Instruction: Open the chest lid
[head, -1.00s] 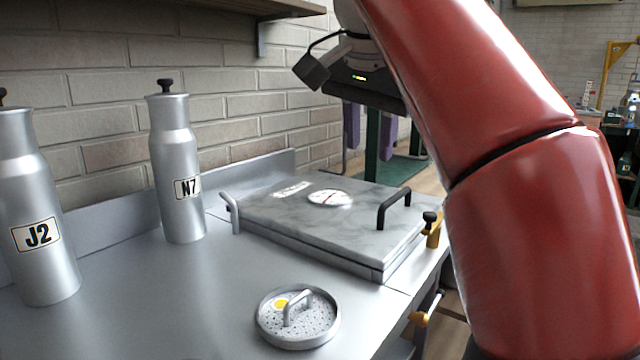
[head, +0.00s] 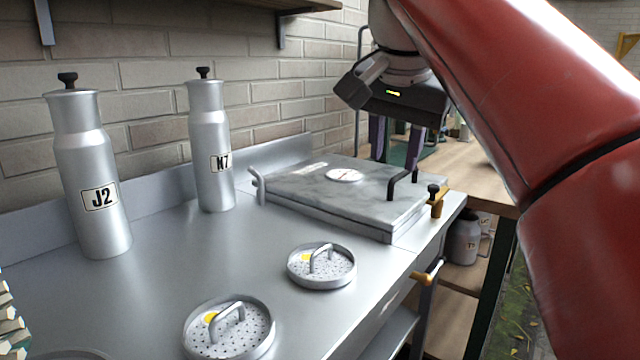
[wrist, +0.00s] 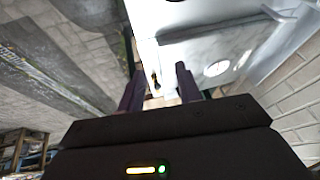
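The chest has a grey marbled lid (head: 320,187) with a round white dial (head: 345,175), lying flat and shut at the counter's far right end. A black arched handle (head: 400,183) stands on its right side. A brass latch with a black knob (head: 437,203) sits at the right edge. My gripper (head: 396,150), with purple fingers, points down beyond the handle in the head view, apart from it as far as I can see. In the wrist view my gripper (wrist: 160,84) is open and empty, with the pale lid (wrist: 190,50) and dial (wrist: 215,68) ahead.
Metal canisters J2 (head: 92,175) and N7 (head: 211,150) stand along the brick wall. Two round perforated lids (head: 322,268) (head: 230,330) lie on the metal counter (head: 160,275). A brass-tipped lever (head: 428,272) sticks out at the front edge. A wooden bench (head: 470,160) stands beyond.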

